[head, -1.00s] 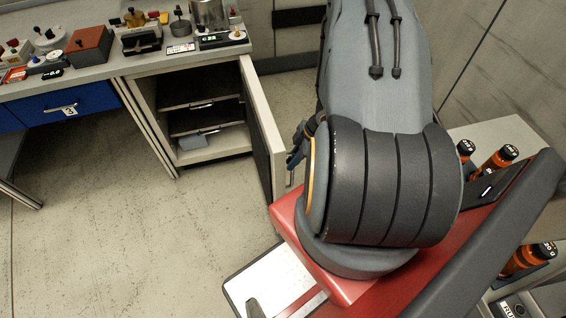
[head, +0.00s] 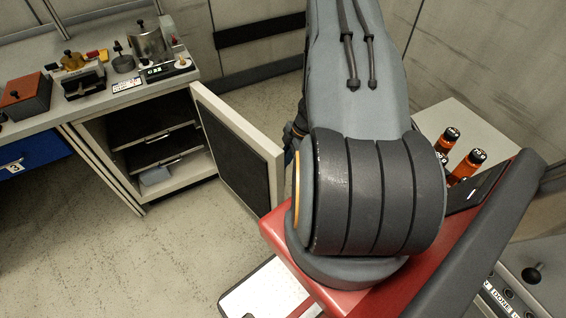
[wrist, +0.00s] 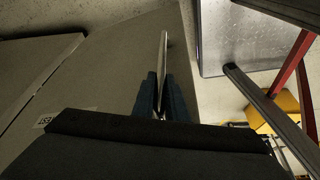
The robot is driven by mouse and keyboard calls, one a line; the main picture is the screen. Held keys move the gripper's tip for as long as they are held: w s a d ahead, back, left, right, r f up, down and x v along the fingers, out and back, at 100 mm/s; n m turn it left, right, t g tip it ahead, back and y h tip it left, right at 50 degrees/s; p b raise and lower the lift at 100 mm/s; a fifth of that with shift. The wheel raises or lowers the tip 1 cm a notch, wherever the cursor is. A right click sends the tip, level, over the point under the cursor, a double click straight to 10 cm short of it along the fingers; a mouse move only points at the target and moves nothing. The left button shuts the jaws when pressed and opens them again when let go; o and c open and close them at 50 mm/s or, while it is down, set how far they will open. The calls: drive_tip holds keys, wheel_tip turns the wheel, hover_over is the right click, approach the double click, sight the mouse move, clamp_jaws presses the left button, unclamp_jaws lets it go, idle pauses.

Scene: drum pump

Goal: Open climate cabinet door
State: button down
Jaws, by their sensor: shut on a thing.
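The climate cabinet (head: 207,190) stands under the bench at the left in the head view. Its door (head: 236,152) is swung wide open toward me, dark panel on the inside and pale at the edge. In the wrist view the door's pale outer face (wrist: 115,70) fills the middle. My gripper (wrist: 162,92) has its blue fingers shut on the upright metal door handle (wrist: 164,50). In the head view my arm hides most of the gripper; only a small part shows at the door's right edge.
Shelves (head: 160,150) show inside the cabinet. The bench top (head: 130,92) holds several instruments. Open floor (head: 110,260) lies in front of the cabinet. Bottles (head: 463,165) stand on a pale surface at the right. A speckled flat panel (wrist: 250,40) shows at upper right in the wrist view.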

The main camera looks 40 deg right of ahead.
drive_tip(key=shift+s+a+f, duration=0.1)
drive_tip(key=shift+s, duration=0.05)
drive_tip(key=c, duration=1.8)
unclamp_jaws()
drive_tip(key=shift+o, duration=0.2)
drive_tip(key=b+v, duration=0.1)
drive_tip(key=v, duration=0.7)
drive_tip(key=shift+b, duration=0.4)
